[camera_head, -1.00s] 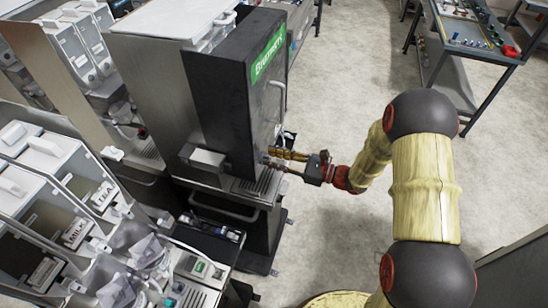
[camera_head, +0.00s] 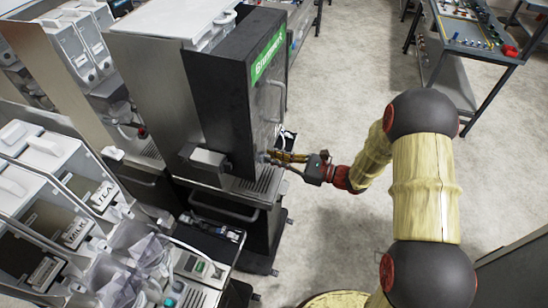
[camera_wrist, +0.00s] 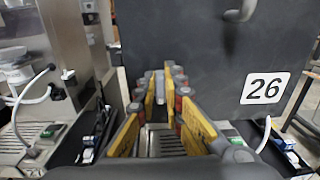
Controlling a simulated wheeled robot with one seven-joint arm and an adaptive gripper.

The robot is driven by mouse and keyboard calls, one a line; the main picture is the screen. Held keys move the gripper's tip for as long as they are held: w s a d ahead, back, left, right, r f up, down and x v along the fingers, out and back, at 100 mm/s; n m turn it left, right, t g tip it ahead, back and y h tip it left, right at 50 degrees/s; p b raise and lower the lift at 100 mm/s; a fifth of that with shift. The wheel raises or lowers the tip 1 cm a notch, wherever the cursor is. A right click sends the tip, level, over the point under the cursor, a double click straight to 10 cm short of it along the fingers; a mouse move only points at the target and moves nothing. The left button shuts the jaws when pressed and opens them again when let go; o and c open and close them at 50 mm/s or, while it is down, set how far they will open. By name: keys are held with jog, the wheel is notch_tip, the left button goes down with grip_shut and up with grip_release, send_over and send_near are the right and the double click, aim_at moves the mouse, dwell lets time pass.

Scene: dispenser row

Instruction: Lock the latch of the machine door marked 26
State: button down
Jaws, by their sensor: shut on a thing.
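The machine door (camera_head: 215,95) is a tall dark panel with a green sign and a curved handle in the head view. In the wrist view the dark door (camera_wrist: 225,75) carries a white plate marked 26 (camera_wrist: 265,88). My gripper (camera_head: 268,157) is at the lower part of the door's front. In the wrist view my gripper (camera_wrist: 160,86) has its yellow fingers drawn in around a small grey piece between the tips, which appears to be the latch (camera_wrist: 160,88). The fingers hide most of it, so its exact position cannot be told.
A slotted drip tray (camera_head: 262,181) lies below the door. Other dispensers (camera_head: 60,200) stand close on the left. A workbench (camera_head: 465,35) is at the upper right. The floor (camera_head: 345,95) to the right of the machine is clear.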

jog(key=n+b, duration=0.1)
jog(key=b, duration=0.1)
jog(key=n+b, duration=0.4)
jog(key=shift+s+a+f+b, duration=0.15)
jog(key=shift+s+f+b, duration=0.2)
jog(key=shift+f+b, duration=0.05)
jog(key=n+b, duration=0.4)
jog(key=b, duration=0.1)
jog(key=n+b, duration=0.2)
jog(key=b, duration=0.1)
jog(key=shift+s+a+f, duration=0.1)
jog(key=shift+s+f, duration=0.25)
jog(key=n+b, duration=0.2)
jog(key=b, duration=0.2)
jog(key=n+b, duration=0.2)
jog(key=b, duration=0.2)
jog(key=n+b, duration=0.2)
jog(key=b, duration=0.2)
jog(key=shift+s+a+f+n, duration=0.1)
jog(key=shift+s+f+n, duration=0.05)
jog(key=shift+f+n, duration=0.25)
jog(key=shift+r, duration=0.1)
jog(key=c, duration=1.9)
grip_release()
jog(key=shift+r, duration=0.1)
